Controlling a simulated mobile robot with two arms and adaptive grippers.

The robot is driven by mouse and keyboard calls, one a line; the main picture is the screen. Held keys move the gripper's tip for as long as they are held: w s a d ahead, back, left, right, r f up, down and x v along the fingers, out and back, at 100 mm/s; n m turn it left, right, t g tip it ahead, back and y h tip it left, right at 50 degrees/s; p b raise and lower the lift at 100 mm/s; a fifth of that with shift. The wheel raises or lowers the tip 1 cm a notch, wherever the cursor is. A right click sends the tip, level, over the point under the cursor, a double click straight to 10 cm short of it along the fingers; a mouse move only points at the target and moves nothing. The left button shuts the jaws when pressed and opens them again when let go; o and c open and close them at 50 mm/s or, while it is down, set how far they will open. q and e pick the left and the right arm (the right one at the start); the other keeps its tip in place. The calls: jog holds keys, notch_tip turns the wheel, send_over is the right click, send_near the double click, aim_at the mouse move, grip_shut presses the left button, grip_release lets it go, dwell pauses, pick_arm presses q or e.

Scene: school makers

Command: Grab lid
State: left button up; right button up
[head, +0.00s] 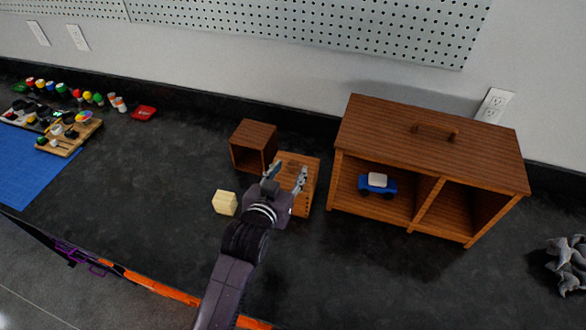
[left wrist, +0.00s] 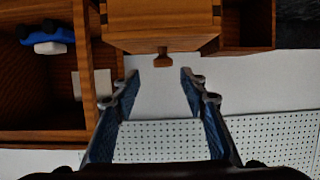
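A small wooden box (head: 309,187) stands in the middle of the counter, partly hidden behind my left gripper (head: 286,174). In the left wrist view, which looks upside down, the box's wooden top piece (left wrist: 160,22) carries a small wooden knob (left wrist: 163,58). My left gripper (left wrist: 160,80) is open and empty there. Its fingertips are on either side of the knob's line, just short of it and apart from it. A larger wooden cabinet (head: 430,150) at the right has a top with a bar handle (head: 435,130). My right gripper is not in view.
An open-fronted wooden box (head: 254,147) stands close behind and left of the small box. A pale yellow block (head: 225,202) lies left of my gripper. A blue toy car (head: 377,185) sits inside the cabinet. Paint bottles and a blue mat (head: 40,170) lie far left.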

aim_at(293, 162)
pick_arm(q)
jog(key=shift+w+d+f+p, duration=0.1)
jog(key=shift+w+f+p, duration=0.2)
jog(key=shift+w, duration=0.35)
jog(key=x, duration=0.3)
jog(key=shift+f+p, duration=0.25)
jog(key=shift+p, duration=0.1)
jog(key=shift+w+f, duration=0.2)
jog(key=shift+w, duration=0.25)
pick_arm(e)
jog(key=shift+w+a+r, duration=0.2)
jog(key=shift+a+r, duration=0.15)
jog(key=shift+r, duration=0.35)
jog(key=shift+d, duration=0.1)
pick_arm(q)
jog(key=c, duration=1)
grip_shut()
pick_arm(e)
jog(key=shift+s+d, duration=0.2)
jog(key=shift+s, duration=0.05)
pick_arm(q)
jog(key=shift+r, duration=0.2)
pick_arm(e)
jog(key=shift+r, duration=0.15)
